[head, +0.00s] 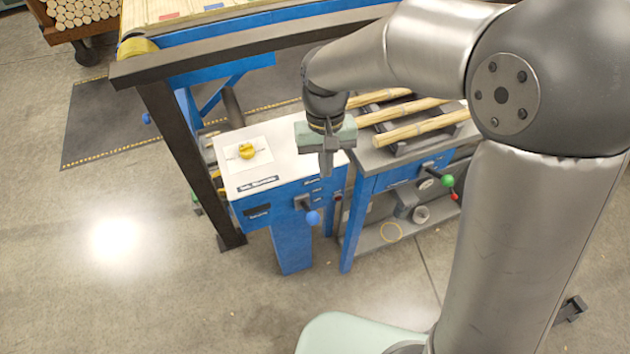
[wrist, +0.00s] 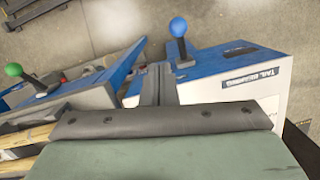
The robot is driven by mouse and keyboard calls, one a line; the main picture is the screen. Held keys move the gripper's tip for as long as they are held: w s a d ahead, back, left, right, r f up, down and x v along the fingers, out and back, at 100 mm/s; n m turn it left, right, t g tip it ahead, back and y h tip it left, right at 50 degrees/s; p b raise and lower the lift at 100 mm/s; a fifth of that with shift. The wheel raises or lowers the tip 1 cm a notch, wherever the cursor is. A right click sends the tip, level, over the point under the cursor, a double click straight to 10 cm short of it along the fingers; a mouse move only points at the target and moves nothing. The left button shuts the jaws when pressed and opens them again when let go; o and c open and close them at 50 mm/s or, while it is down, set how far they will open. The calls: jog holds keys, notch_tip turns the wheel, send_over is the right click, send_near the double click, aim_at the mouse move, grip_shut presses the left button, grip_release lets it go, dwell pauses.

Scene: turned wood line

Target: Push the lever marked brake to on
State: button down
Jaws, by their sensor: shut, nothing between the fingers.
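A lever with a blue ball knob (head: 312,217) sticks out of the front of the blue-sided cabinet (head: 292,245) with a white top. It also shows in the wrist view (wrist: 178,27), just beyond my fingertips. Small plates beside it are too small to read, so I cannot tell which lever is marked brake or its setting. Another lever with a green knob (head: 447,181) is on the neighbouring blue bench to the right. My gripper (head: 326,172) is shut and empty, pointing down above the cabinet's right front edge, apart from the blue knob.
Wooden rods (head: 415,128) lie on a rack to the right. A red knob (head: 455,197) is below the green one. A dark frame post (head: 190,165) stands left. Floor in front is clear.

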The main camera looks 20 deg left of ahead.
aim_at(310, 210)
jog(key=shift+n, duration=0.3)
jog(key=a, duration=0.1)
jog(key=a+f, duration=0.1)
jog(key=a, duration=0.1)
jog(key=shift+s+a+f, duration=0.1)
jog(key=shift+a+f, duration=0.25)
jog(key=shift+f, duration=0.05)
jog(key=shift+f, duration=0.1)
jog(key=f, duration=0.3)
jog(key=s+f, duration=0.1)
jog(key=f, duration=0.2)
jog(key=d+f, duration=0.1)
jog(key=f, duration=0.2)
jog(key=shift+s+f, duration=0.35)
jog(key=shift+a+f, duration=0.1)
